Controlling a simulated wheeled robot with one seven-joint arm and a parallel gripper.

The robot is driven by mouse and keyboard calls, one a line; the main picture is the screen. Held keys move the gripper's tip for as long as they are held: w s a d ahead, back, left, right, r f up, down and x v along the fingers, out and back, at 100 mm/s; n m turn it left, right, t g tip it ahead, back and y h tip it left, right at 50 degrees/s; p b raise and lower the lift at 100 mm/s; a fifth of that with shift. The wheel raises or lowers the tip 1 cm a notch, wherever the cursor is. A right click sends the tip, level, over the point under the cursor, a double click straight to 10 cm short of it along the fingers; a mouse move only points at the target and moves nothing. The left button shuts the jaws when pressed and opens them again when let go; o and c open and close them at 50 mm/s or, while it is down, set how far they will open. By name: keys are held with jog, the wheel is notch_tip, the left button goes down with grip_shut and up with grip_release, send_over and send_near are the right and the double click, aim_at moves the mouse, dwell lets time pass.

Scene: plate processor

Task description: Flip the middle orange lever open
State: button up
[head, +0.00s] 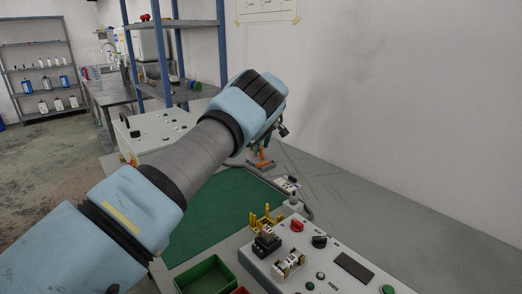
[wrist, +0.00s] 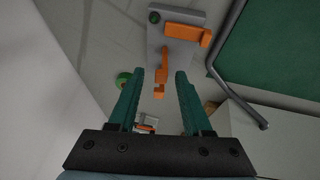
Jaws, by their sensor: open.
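In the wrist view a grey panel carries an orange lever (wrist: 190,31) near its top, with an arm reaching right. A second, smaller orange lever (wrist: 160,78) sits lower, in the gap between the fingertips of my gripper (wrist: 160,73). The fingers are open, one on each side of this lever; I cannot tell whether either touches it. A further small orange and white part (wrist: 146,126) shows deeper between the fingers, partly hidden. In the head view the orange parts (head: 262,154) are small and mostly hidden beyond my gripper.
A green mat (head: 225,213) covers the bench nearby, with a grey bent tube (wrist: 238,88) along its edge. A control panel (head: 325,262) with knobs stands at the front right, beside a green bin (head: 207,278). A white box (head: 160,130) stands behind the arm.

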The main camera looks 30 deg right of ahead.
jog(key=b+v, duration=0.2)
jog(key=v, duration=0.7)
